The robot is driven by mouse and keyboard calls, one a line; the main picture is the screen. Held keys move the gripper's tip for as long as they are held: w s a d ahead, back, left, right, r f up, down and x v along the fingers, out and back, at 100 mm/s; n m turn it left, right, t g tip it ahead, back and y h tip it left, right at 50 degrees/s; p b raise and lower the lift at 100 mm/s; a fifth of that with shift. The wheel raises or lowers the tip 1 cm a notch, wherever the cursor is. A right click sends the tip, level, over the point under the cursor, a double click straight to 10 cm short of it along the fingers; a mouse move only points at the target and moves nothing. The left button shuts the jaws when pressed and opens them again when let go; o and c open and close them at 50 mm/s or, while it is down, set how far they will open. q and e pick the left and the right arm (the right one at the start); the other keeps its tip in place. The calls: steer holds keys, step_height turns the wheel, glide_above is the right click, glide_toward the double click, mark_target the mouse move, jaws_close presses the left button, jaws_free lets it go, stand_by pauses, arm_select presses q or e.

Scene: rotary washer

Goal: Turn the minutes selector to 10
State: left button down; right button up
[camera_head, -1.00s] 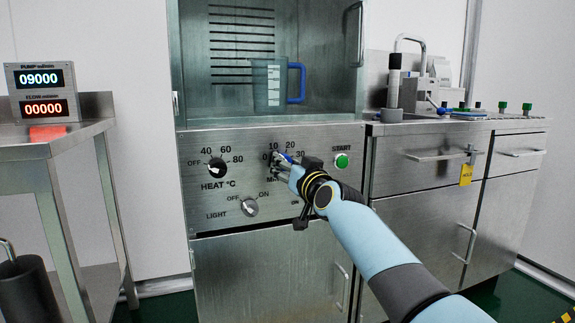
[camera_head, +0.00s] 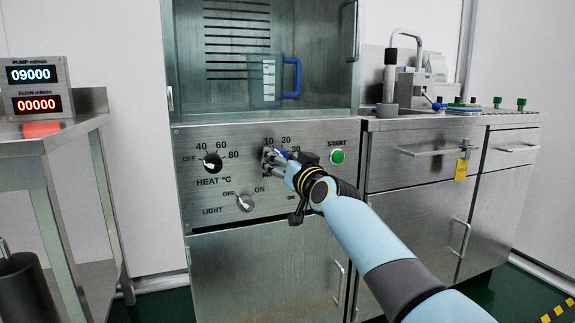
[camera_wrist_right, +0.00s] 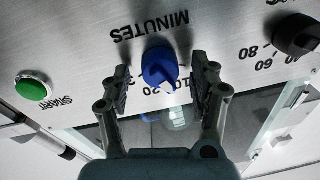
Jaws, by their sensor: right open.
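The minutes selector is a round blue knob (camera_wrist_right: 160,66) on the steel panel, under the upside-down word MINUTES in the right wrist view. A little of its blue (camera_head: 281,153) shows in the head view, mostly hidden by my right gripper (camera_head: 274,160). My right gripper (camera_wrist_right: 161,72) is open, with one finger on each side of the knob. Gaps show between the fingers and the knob in the wrist view. The numbers 10 and 20 are near its lower edge there. My left gripper is not in view.
The black heat knob (camera_head: 212,163) and grey light knob (camera_head: 245,203) sit left of the gripper. The green start button (camera_head: 338,156) is to its right. A blue-handled jug (camera_head: 264,82) stands in the chamber above. A counter (camera_head: 440,123) extends right.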

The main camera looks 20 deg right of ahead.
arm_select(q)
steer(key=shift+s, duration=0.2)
arm_select(e)
steer(key=s+d, duration=0.1)
steer(key=s, duration=1)
steer(key=shift+s+f, duration=0.4)
steer(key=shift+d, duration=0.1)
